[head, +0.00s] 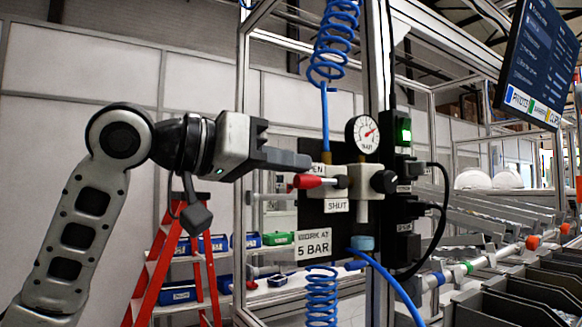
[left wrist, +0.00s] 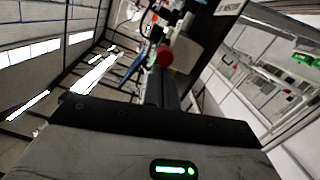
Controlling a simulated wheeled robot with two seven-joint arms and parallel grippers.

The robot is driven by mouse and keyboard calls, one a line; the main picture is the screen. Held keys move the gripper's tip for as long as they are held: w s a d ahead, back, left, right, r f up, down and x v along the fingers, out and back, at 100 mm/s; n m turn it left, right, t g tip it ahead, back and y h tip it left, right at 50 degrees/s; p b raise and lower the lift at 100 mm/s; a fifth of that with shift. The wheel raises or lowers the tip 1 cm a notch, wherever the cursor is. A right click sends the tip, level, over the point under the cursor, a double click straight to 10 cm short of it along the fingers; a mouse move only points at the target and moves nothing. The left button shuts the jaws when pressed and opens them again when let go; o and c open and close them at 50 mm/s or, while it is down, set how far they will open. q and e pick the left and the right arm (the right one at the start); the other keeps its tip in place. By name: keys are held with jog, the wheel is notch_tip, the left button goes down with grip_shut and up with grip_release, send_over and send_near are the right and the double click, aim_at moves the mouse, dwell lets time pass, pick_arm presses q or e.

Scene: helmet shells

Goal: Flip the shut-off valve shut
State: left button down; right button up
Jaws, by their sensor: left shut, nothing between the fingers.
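The shut-off valve's red lever (head: 307,181) points left, about level, from a silver valve body on a black panel (head: 312,220). A SHUT label (head: 337,205) is below it. An OPEN label (head: 322,158) above is partly covered by my gripper. My left gripper (head: 306,161) is shut and empty, its fingertips just above the lever in the picture. I cannot tell if they touch. In the left wrist view the lever's red end (left wrist: 166,56) shows just beyond the fingers (left wrist: 160,88). My right gripper is not in view.
A pressure gauge (head: 362,134) and a green-lit switch (head: 404,130) sit above and right of the valve. Blue coiled hoses (head: 330,45) hang above and below. Aluminium posts (head: 376,80) frame the panel. A red stepladder (head: 160,270) and blue bins stand behind. Grey trays (head: 510,300) lie lower right.

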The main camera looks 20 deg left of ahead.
pick_arm(q)
jog(key=shift+f+t+h+b, duration=0.45)
jog(key=shift+t+b, duration=0.15)
jog(key=shift+b, duration=0.25)
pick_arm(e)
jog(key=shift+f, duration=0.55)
